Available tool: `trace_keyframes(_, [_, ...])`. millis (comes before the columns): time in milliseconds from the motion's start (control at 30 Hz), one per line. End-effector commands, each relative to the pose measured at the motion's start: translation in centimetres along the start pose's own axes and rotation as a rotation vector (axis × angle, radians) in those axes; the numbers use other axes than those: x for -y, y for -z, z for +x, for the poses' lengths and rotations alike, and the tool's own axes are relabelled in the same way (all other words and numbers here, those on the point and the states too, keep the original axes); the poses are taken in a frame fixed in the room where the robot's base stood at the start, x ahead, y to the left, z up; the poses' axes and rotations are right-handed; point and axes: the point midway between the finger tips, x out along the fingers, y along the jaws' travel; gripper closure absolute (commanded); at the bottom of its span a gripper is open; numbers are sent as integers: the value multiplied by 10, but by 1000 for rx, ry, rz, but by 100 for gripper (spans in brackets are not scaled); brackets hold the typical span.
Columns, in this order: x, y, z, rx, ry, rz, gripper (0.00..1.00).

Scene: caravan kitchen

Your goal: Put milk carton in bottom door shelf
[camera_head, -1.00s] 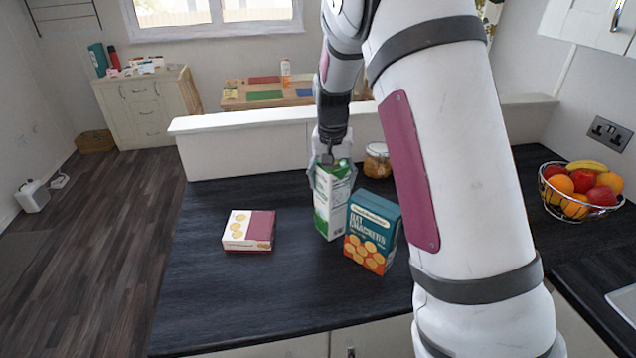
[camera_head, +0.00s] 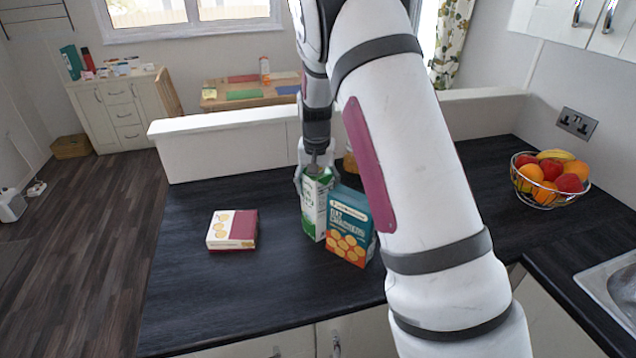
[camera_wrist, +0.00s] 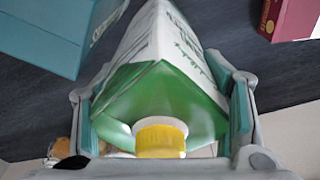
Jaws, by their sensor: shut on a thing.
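The milk carton (camera_head: 314,212) is white and green and stands upright on the dark counter, or very close above it; I cannot tell which. My gripper (camera_head: 316,178) comes down from above and is shut on its top part. In the wrist view the carton (camera_wrist: 170,50) lies between the two fingers of my gripper (camera_wrist: 165,115), with its yellow cap (camera_wrist: 160,137) near the palm. No fridge or door shelf shows in these views.
A blue cracker box (camera_head: 350,226) stands close to the carton's right. A small cream and maroon box (camera_head: 232,230) lies to the left. A fruit basket (camera_head: 549,180) and a sink (camera_head: 612,288) are at the right. The counter's front left is clear.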

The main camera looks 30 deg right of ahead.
Motion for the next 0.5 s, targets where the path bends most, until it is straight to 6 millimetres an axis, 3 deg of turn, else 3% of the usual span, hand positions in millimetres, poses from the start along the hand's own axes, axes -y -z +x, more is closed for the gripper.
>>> trace_keyframes(100, [0,1,1,-3,1,0,96])
trace_keyframes(133, [0,-1,3,0,0,0,33])
trace_keyframes(200, [0,-1,2,0,0,0,17])
trace_keyframes(500, [0,-1,2,0,0,0,14])
